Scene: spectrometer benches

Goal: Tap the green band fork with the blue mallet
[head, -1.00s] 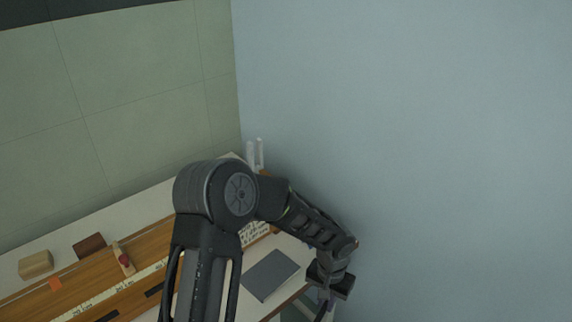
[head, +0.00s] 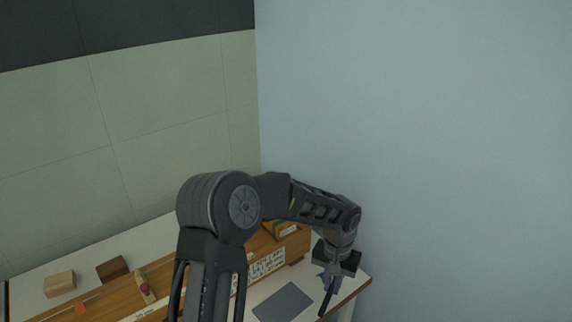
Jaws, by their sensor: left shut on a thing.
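My left gripper (head: 331,274) is at the right end of the bench, over its white top. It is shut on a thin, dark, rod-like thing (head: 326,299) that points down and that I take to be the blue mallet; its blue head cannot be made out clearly. A wooden box with a green stripe (head: 279,226) stands at the back right, partly hidden behind my left forearm. It may belong to the green band fork, whose tines I cannot see. The gripper is in front of this box and to its right, apart from it. My right gripper is not in view.
A dark grey flat pad (head: 284,302) lies left of the gripper. A wooden rail with white scales (head: 262,264) runs along the bench. A tan block (head: 59,284), a brown block (head: 112,268) and a wooden piece with a red knob (head: 144,288) are at left. A blue-grey wall is at right.

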